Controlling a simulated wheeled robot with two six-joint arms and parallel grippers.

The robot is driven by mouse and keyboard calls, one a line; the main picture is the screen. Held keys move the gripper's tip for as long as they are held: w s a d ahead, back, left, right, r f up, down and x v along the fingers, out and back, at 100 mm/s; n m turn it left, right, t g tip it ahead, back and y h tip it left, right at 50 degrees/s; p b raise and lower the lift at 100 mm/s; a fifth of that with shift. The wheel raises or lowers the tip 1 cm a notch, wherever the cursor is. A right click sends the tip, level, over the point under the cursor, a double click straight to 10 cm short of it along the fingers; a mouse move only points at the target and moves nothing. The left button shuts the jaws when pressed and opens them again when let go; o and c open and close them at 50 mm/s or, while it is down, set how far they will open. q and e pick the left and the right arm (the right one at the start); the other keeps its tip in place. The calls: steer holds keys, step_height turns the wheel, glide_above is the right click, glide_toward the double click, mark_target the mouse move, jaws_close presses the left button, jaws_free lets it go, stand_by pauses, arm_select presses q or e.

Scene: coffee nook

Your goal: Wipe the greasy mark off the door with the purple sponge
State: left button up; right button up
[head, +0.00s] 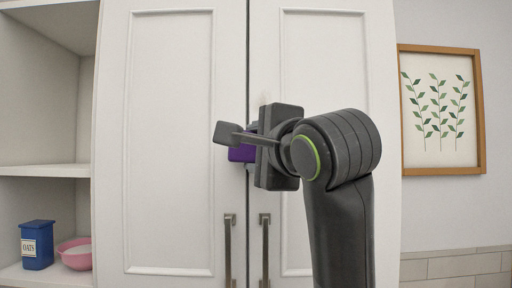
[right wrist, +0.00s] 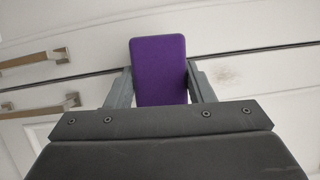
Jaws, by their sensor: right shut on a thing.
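The purple sponge (right wrist: 158,70) is between the two fingers of my right gripper (right wrist: 160,88), which is shut on it. In the head view the sponge (head: 241,153) shows only in part, behind my right gripper (head: 250,142), in front of the cupboard doors close to their middle gap. The greasy mark (right wrist: 228,75) is a faint brownish smudge on the white right door (right wrist: 275,85), to the right of the sponge in the right wrist view. In the head view my gripper hides most of that area. I cannot tell whether the sponge touches the door. My left gripper is not in view.
Two upright metal handles (head: 229,250) (head: 265,250) flank the door gap below my gripper. Open shelves at the left hold a blue oats box (head: 37,245) and a pink bowl (head: 75,253). A framed leaf picture (head: 441,110) hangs on the right wall.

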steer(key=shift+w, duration=0.95)
